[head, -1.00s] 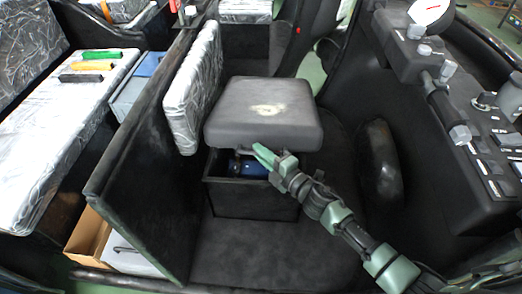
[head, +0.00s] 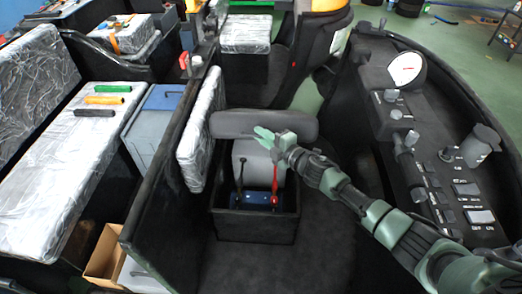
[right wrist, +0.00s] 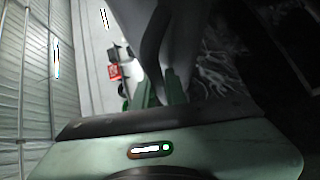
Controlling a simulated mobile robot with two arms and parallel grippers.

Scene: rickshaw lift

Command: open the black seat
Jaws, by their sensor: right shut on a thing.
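The black seat (head: 232,124) is tilted up on edge at the back of its black box (head: 255,226) in the head view. Its pale underside (head: 250,165) faces me. Inside the open box is a blue battery (head: 254,199) with a red lead and a dark lead. My right gripper (head: 265,137) is at the raised seat, shut on its edge. In the right wrist view the fingers (right wrist: 160,90) are close around a dark edge; the exact contact is hard to see. My left gripper is not in view.
A dark partition (head: 165,165) and a plastic-wrapped backrest (head: 197,130) stand just left of the box. A control console (head: 425,150) lies to the right. Green, yellow and black items lie on a wrapped bench (head: 70,150) at far left. Dark floor in front is clear.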

